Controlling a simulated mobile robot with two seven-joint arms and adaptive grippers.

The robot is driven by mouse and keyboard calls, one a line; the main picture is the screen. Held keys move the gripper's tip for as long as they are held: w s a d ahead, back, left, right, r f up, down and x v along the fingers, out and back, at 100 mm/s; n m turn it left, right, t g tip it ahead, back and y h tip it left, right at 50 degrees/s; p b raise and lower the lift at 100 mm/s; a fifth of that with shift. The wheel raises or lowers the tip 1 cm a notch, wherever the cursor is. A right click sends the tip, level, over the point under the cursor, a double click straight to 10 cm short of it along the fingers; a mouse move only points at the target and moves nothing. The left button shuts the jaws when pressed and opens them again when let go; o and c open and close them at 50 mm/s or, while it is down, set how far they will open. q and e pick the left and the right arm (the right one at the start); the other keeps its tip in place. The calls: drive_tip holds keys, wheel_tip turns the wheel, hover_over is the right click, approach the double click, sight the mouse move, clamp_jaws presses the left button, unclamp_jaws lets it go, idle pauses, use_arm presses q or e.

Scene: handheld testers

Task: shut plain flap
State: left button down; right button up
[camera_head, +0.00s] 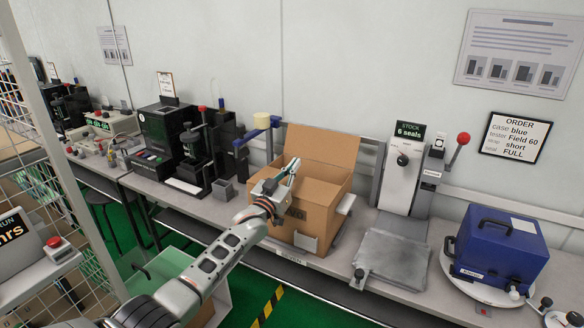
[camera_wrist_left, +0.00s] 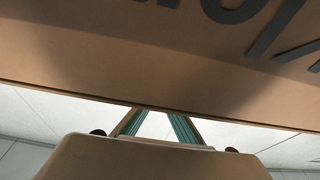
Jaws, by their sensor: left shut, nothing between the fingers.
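A brown cardboard box (camera_head: 316,218) stands on the bench in the middle of the head view. Its back flap (camera_head: 322,144) stands up, looks plain, and leans slightly back. Dark lettering shows on the box front, partly hidden by my arm. My left gripper (camera_head: 292,168) is shut and empty at the box's left front, above the rim and in front of the back flap. In the left wrist view, cardboard with dark lettering (camera_wrist_left: 160,55) fills the top, with the gripper fingers partly hidden behind its edge. I cannot tell whether they touch. My right gripper is not in view.
A blue post with a cream roll (camera_head: 261,121) stands behind the box's left side. A press with a grey plate (camera_head: 393,260) is to the right, then a blue case (camera_head: 497,247) on a round stand. Black testers (camera_head: 170,135) stand at left.

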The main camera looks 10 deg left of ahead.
use_arm(q)
drive_tip(key=shift+w+d+f+g+y, duration=0.1)
drive_tip(key=shift+w+f+g+y, duration=0.25)
drive_tip(key=shift+f+g, duration=0.25)
drive_tip(key=shift+w+d+f+p, duration=0.1)
drive_tip(key=shift+w+f+p, duration=0.1)
drive_tip(key=shift+f+p, duration=0.25)
drive_tip(key=shift+f, duration=0.15)
